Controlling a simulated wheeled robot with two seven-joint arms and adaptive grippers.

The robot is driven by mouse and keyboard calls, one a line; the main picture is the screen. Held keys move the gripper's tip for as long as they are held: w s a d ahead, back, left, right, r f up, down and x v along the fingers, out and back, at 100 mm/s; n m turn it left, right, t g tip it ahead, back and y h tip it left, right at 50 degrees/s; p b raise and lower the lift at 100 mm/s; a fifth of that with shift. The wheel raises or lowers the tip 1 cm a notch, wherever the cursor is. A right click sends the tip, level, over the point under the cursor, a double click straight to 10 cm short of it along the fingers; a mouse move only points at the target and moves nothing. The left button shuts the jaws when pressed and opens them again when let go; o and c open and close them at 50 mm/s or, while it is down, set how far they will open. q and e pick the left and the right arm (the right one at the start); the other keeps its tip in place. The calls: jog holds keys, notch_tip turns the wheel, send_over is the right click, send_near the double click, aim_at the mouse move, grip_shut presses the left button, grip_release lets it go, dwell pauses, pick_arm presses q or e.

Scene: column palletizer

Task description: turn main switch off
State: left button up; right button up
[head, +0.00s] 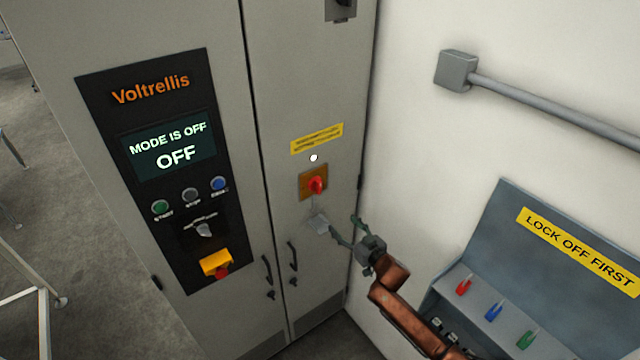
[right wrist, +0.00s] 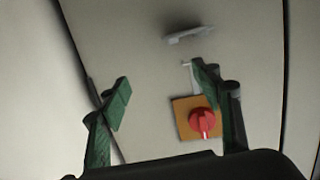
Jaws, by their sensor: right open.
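The main switch is a red rotary knob (head: 316,185) on an orange-yellow plate (head: 305,193) on the grey cabinet's right door. A light grey tag (head: 318,223) hangs just below it. My right gripper (head: 346,229) is open and empty, below and right of the knob and apart from it. In the right wrist view the knob (right wrist: 203,122) shows a pale mark on its face, and the right green finger partly overlaps the plate (right wrist: 182,118). The open gripper (right wrist: 161,84) has nothing between its fingers. My left gripper is out of view.
A white lamp (head: 313,157) and yellow label (head: 317,139) sit above the switch. The left door's panel display (head: 170,150) reads "MODE IS OFF OFF". A grey pipe (head: 550,110) runs along the wall.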

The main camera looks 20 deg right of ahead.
jog(key=y, duration=0.2)
send_near(320, 190)
notch_tip(320, 190, down, 3)
jog(key=w, duration=0.2)
notch_tip(320, 190, up, 2)
jog(key=a+n+t+p, duration=0.1)
jog(key=p+x, duration=0.1)
jog(key=x, duration=0.6)
jog(key=shift+w+a, duration=0.1)
jog(key=shift+w, duration=0.4)
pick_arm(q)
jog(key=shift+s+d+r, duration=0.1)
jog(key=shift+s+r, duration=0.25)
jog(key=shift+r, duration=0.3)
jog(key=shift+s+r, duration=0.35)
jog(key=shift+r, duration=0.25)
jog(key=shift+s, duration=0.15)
pick_arm(e)
jog(key=shift+c, duration=0.4)
jog(key=c, duration=1.1)
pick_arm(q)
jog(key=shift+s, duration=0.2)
